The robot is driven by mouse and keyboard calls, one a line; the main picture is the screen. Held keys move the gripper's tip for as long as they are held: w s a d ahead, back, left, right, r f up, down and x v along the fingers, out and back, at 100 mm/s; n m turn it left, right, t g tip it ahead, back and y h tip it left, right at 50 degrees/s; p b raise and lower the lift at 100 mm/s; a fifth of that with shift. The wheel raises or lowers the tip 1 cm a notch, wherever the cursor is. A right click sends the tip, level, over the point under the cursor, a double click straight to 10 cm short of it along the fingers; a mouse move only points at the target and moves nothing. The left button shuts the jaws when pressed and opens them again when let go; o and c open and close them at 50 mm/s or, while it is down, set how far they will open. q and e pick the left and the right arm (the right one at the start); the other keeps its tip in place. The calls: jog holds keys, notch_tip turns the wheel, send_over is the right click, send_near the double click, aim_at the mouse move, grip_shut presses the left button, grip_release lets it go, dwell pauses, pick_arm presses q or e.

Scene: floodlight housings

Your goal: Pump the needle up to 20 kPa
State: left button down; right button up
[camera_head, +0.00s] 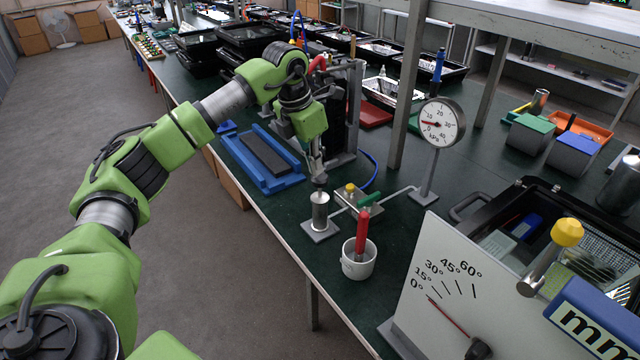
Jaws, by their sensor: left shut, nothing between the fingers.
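The pressure gauge (441,123) is a round white dial marked in kPa on a grey stand. Its red needle points left, low on the scale; the exact reading is too small to tell. The pump (320,212) is an upright silver cylinder on a grey base plate. My left gripper (319,182) is shut and empty, pointing down right over the pump's top; I cannot tell whether it touches. A thin pipe (398,192) runs toward the gauge stand from a small block with a yellow knob (350,189). My right gripper is out of view.
A white mug (358,264) holding a red-handled tool stands in front of the pump. A blue tray (262,158) lies left of it, by a dark rack. A white angle board (450,285) and black crate (520,215) fill the right front.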

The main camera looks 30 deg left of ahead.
aim_at(314, 179)
pick_arm(q)
jog(key=shift+w+f, duration=0.1)
jog(key=shift+f, duration=0.2)
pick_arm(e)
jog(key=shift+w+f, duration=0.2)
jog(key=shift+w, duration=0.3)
